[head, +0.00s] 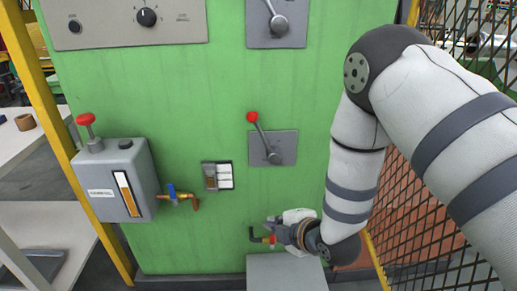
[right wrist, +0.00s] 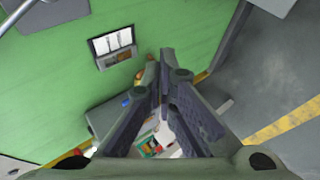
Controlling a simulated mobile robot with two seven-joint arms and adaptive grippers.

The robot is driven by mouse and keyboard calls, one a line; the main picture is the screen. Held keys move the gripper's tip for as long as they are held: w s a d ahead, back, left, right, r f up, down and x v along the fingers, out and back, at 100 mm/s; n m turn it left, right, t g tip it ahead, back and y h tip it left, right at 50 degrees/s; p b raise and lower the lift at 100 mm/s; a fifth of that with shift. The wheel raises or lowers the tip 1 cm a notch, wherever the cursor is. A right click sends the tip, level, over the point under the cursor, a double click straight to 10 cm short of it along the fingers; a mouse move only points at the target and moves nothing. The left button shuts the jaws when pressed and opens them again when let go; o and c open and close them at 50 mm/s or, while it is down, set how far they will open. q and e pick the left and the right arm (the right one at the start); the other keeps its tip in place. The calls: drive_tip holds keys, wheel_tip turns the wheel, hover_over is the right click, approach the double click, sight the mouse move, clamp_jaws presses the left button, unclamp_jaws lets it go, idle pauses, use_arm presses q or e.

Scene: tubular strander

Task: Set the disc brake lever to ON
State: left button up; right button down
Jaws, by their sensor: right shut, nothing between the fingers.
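A lever with a red knob (head: 257,126) sits on a grey plate (head: 286,146) on the green cabinet. Its arm tilts up and to the left from its hub. Another grey lever (head: 278,22) is on a plate at the top edge, its upper part cut off. I cannot read a label that tells which is the disc brake lever. My right gripper (head: 270,225) is low on the cabinet front, below the red-knob lever and apart from it. In the right wrist view its fingers (right wrist: 163,78) are shut and empty. My left gripper is out of view.
A grey box with a red knob (head: 122,182) and brass fitting is at the left. A small switch panel (head: 218,176) is left of the red-knob lever. Mesh fencing (head: 415,215) stands at the right.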

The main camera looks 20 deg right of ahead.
sight(263, 136)
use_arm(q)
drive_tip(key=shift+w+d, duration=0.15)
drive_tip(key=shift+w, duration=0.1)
use_arm(e)
drive_tip(key=w+r+n+t+y, duration=0.1)
drive_tip(key=w+r+n+t, duration=0.3)
drive_tip(key=r, duration=0.9)
drive_tip(key=w+a+n, duration=0.1)
drive_tip(key=w+n, duration=0.2)
drive_tip(key=w, duration=0.2)
drive_tip(key=shift+w+r, duration=0.35)
drive_tip(key=f+b+x, duration=0.1)
drive_tip(key=b+x, duration=0.1)
drive_tip(key=x, duration=0.8)
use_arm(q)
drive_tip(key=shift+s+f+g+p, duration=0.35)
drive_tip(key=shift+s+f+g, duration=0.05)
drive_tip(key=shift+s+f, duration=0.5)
use_arm(e)
drive_tip(key=d+r, duration=0.3)
drive_tip(key=shift+s+d, duration=0.1)
drive_tip(key=shift+d, duration=0.2)
drive_tip(key=shift+f, duration=0.1)
